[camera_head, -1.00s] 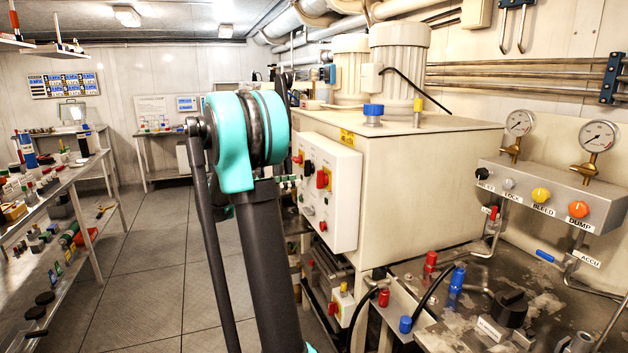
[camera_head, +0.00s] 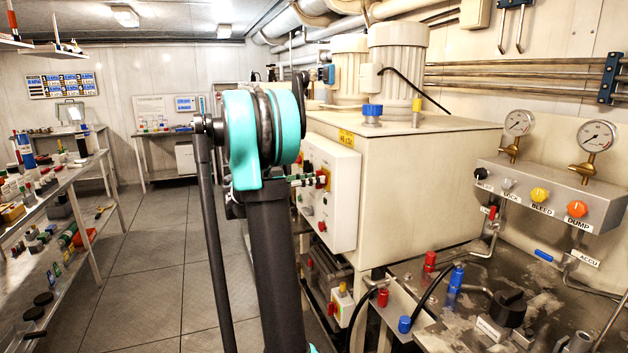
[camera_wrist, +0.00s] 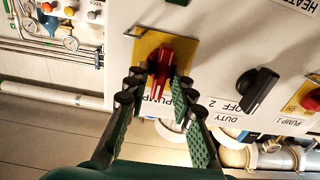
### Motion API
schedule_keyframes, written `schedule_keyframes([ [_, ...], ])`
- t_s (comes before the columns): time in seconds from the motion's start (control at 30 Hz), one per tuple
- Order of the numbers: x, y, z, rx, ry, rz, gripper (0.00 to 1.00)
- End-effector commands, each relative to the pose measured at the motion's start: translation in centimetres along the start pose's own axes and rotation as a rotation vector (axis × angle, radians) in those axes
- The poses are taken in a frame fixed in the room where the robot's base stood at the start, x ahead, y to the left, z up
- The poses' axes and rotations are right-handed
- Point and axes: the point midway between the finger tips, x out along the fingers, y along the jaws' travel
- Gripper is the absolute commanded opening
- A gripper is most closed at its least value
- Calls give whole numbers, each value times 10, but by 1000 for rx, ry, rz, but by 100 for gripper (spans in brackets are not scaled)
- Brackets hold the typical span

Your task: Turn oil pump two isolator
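In the wrist view a red isolator handle (camera_wrist: 165,62) sits on a yellow plate (camera_wrist: 148,42) on a white panel. The label below it reads "PUMP"; its number is hidden by a finger. My gripper (camera_wrist: 158,88) is open, with one fingertip on each side of the red handle's lower part. I cannot tell whether either touches it. In the head view my gripper (camera_head: 304,180) is at the face of the white control box (camera_head: 343,205), mostly behind my arm. A red handle (camera_head: 323,179) shows at its tips.
In the wrist view a black "DUTY" knob (camera_wrist: 258,90) and another red handle (camera_wrist: 312,100), labelled "PUMP 1", are to the right. In the head view the large cream tank (camera_head: 430,180) stands right of the box. The floor (camera_head: 165,260) to the left is clear.

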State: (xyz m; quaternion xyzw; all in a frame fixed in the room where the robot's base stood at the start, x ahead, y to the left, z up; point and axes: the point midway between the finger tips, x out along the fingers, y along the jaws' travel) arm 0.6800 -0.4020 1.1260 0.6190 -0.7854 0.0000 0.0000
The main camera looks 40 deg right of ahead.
Motion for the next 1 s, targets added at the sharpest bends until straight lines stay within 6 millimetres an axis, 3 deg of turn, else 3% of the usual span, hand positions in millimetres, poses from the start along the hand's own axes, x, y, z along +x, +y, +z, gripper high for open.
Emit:
schedule_keyframes([
  [0.17,0,0,0,0,0,0,0],
  [0.67,0,-1,0,-67,0,0,0],
  [1.0,0,-3,0,-326,0,0,0],
])
